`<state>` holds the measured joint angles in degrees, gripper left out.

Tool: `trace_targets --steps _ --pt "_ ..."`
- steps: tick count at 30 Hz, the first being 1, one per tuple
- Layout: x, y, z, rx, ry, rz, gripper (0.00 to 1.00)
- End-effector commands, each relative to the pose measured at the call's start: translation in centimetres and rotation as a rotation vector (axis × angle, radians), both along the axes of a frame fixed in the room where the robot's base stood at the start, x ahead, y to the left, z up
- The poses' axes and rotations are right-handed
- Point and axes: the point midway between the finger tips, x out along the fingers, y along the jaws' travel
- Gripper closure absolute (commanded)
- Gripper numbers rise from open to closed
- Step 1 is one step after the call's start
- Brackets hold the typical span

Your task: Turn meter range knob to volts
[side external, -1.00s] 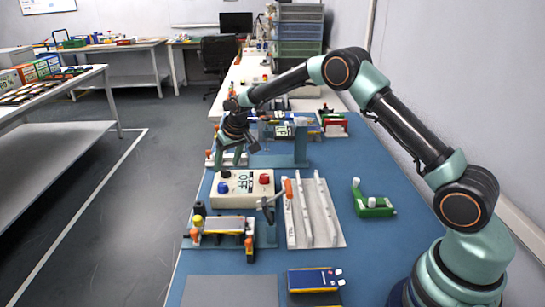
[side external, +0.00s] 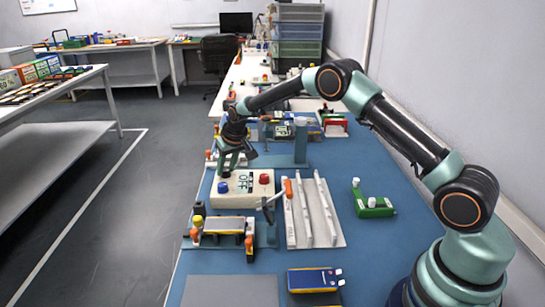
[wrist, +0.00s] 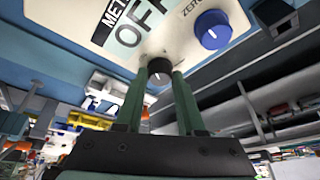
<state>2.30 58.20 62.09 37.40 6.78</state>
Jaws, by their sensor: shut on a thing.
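The meter (side external: 243,200) is a cream box on the blue bench, with a display (wrist: 150,18) reading OFF. My gripper (wrist: 162,76) is shut on a black knob (wrist: 160,66), its two green fingers at either side of it. A blue knob (wrist: 212,29) labelled ZERO stands apart from the fingers. In the side view my gripper (side external: 229,168) reaches down to the meter's far side, and the black knob is hidden there. The blue knob (side external: 222,187) and a red knob (side external: 264,179) show on the meter's top.
A fixture with a pouch cell (side external: 222,225) stands just nearer than the meter. A white rack with rails (side external: 318,213) lies to the right, with a green holder (side external: 373,204) beyond it. A blue handheld instrument (side external: 313,280) lies near the front.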

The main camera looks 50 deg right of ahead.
Motion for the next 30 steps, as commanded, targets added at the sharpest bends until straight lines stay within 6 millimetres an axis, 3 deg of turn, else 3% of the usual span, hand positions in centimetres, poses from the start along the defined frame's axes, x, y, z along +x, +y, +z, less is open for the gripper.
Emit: trace_targets --steps 12,13,15,25,30 --pt "0.1 0.4 0.0 0.03 0.003 -0.068 1.0" --pt "0.1 0.4 0.0 0.03 0.003 -0.067 0.58" --pt "0.1 0.4 0.0 0.03 0.002 -0.067 0.33" --pt "0.0 0.2 0.1 0.03 0.003 -0.069 0.33" --pt "-0.3 0.2 1.2 0.03 0.002 -0.069 0.33"
